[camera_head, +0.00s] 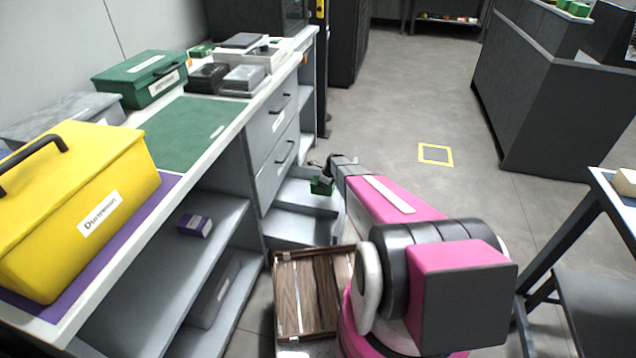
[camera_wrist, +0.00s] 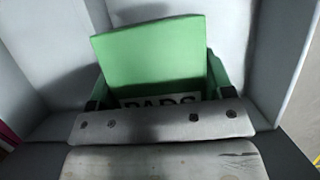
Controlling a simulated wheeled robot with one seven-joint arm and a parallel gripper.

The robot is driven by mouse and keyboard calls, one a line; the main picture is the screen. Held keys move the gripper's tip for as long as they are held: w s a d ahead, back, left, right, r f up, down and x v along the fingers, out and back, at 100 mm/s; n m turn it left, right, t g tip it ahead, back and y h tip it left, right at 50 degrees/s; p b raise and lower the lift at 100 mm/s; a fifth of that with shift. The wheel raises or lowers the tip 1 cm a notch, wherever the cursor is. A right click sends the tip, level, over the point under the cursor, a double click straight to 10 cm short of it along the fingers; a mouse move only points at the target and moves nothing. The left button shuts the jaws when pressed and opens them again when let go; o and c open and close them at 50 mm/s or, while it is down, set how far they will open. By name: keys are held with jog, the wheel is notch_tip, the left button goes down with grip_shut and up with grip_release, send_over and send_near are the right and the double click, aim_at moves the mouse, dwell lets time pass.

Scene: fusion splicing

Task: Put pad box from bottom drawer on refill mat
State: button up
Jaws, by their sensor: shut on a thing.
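The pad box (camera_head: 321,187) is a small green box at the open bottom drawer (camera_head: 292,232) of the grey cabinet. In the wrist view the box (camera_wrist: 155,55) shows a green top and a partly covered "PADS" label, between grey drawer walls. My gripper (camera_head: 326,178) reaches down into the drawer and is shut on the box; its fingertips (camera_wrist: 160,108) are at the box's sides. I cannot tell whether the box touches the drawer floor. A green mat (camera_head: 180,135) with a small white label lies on the counter; its name is unreadable.
A yellow case (camera_head: 75,205) on a purple mat, a green case (camera_head: 140,78) and grey devices (camera_head: 243,77) stand around the green mat, which is clear. Two closed drawers (camera_head: 275,155) are above the open one. A wooden crate (camera_head: 305,290) stands on the floor.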

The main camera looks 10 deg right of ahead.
notch_tip(320, 180, up, 2)
jog(key=s+r+n+g, duration=0.1)
jog(key=s+r+n, duration=0.25)
jog(key=r, duration=0.85)
jog(key=s+r+n+g, duration=0.15)
jog(key=s+r, duration=0.25)
jog(key=r, duration=0.8)
jog(key=s+r+n+g, duration=0.1)
jog(key=s+r+n, duration=0.2)
jog(key=s+r, duration=0.6)
jog(key=s+r+n+g, duration=0.1)
jog(key=s+r+n, duration=0.3)
jog(key=r, duration=1.2)
jog(key=s, duration=0.4)
jog(key=shift+s+d, duration=0.25)
jog(key=shift+s, duration=0.1)
